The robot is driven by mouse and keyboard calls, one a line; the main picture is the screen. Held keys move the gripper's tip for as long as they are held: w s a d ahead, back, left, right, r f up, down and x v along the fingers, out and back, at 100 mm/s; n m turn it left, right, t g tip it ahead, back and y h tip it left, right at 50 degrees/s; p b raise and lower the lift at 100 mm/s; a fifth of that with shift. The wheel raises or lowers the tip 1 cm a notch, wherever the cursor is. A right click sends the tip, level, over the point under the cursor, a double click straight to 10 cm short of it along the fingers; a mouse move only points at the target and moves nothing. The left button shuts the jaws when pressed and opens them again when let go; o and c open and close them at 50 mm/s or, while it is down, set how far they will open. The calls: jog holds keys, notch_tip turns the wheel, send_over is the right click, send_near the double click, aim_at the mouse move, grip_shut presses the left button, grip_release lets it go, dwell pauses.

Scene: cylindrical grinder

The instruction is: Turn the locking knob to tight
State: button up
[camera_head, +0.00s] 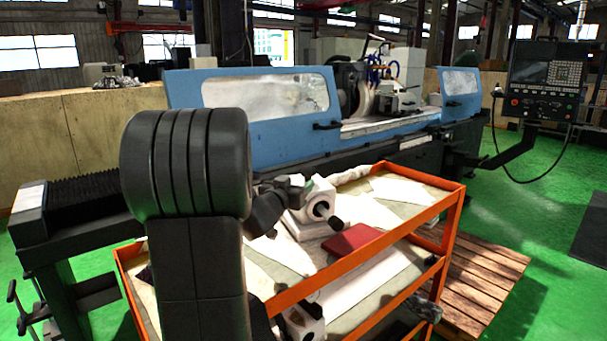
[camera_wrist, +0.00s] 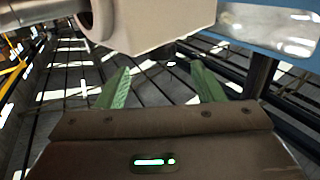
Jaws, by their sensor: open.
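A white block-shaped fixture (camera_head: 300,222) stands on the top shelf of the orange cart. Its front face has a round dark opening, and a small black knob (camera_head: 337,223) sticks out at its lower right; I cannot tell for sure whether this is the locking knob. My gripper (camera_wrist: 160,80) is open, its two green fingers apart with nothing between them. In the wrist view the pale fixture body (camera_wrist: 150,25) fills the top, just beyond the fingers, and no knob shows clearly. In the head view my gripper is at the fixture's upper left, mostly hidden by my wrist.
The orange cart (camera_head: 452,215) has a raised rim. A dark red box (camera_head: 353,240) lies right of the fixture, among white sheets. The blue grinder (camera_head: 255,110) stands behind, with a control panel (camera_head: 545,85) at right. My arm blocks the cart's left part.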

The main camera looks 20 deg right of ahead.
aim_at(305, 175)
jog(key=x, duration=0.9)
jog(key=shift+w+d+p, duration=0.1)
jog(key=shift+p, duration=0.25)
jog(key=c, duration=1)
